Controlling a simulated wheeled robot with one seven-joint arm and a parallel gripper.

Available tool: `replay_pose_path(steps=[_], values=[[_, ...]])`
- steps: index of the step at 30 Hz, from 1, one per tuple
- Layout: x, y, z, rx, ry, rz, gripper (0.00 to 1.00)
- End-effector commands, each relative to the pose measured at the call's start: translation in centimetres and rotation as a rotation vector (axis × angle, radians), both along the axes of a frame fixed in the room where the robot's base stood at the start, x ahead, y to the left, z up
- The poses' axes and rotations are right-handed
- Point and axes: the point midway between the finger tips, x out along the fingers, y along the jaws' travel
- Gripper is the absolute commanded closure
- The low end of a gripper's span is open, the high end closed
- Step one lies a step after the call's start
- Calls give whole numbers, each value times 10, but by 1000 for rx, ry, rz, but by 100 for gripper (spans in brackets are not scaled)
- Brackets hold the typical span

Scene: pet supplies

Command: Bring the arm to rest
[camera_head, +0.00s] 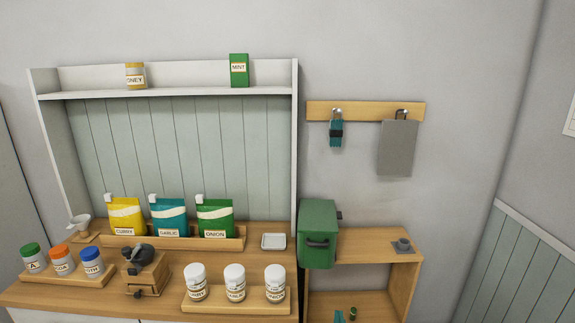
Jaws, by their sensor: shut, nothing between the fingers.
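No part of my arm or my gripper shows in the head view. The view holds a wooden counter (75,292) with a white-framed hutch behind it. A dark hand grinder (142,272) stands on the counter between a tray of jars with green, orange and blue lids and a tray (236,301) of white-lidded jars. Yellow, teal and green pouches stand in a wooden rack (120,240) behind. A small white dish (273,241) lies to the rack's right.
A green box (318,233) with a dark handle stands on a low wooden shelf (376,243) at right. A hook rail (365,110) above holds a teal bundle (336,133) and a grey board (397,148).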

Motion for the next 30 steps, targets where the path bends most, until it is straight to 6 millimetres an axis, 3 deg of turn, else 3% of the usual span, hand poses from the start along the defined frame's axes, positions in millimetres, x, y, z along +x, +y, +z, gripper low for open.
replay_pose_path(steps=[1, 6, 15, 23, 30], values=[[-17, 6, -19, -2, 8, -1, 100], [-68, 28, -59, -10, 9, 1, 100], [-167, 63, -107, -25, 9, 16, 100], [-256, 90, -123, -32, 6, 35, 100], [-336, 112, -118, -33, 1, 60, 100]])
